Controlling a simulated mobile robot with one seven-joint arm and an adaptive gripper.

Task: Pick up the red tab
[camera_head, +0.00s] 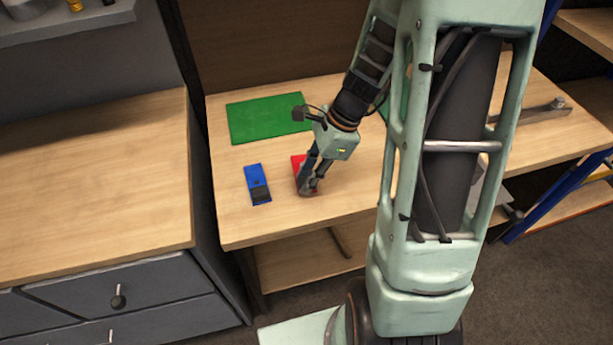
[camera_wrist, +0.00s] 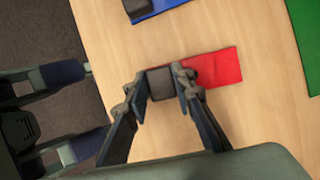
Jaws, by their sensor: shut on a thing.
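The red tab (camera_head: 297,160) lies on the wooden table, partly hidden behind my gripper in the head view. In the wrist view the red tab (camera_wrist: 218,68) is a flat red piece with a dark grey block (camera_wrist: 160,84) at its left end. My gripper (camera_head: 306,190) points down at the table, and in the wrist view its two fingers (camera_wrist: 161,84) are closed on the dark block end of the tab. The tab appears to rest on or very near the tabletop; I cannot tell any gap.
A blue tab (camera_head: 257,180) with a dark end lies left of my gripper; it also shows at the top of the wrist view (camera_wrist: 150,6). A green mat (camera_head: 268,118) lies behind on the table (camera_head: 228,215). A metal tool (camera_head: 535,113) lies at the right. The table's front edge is close.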

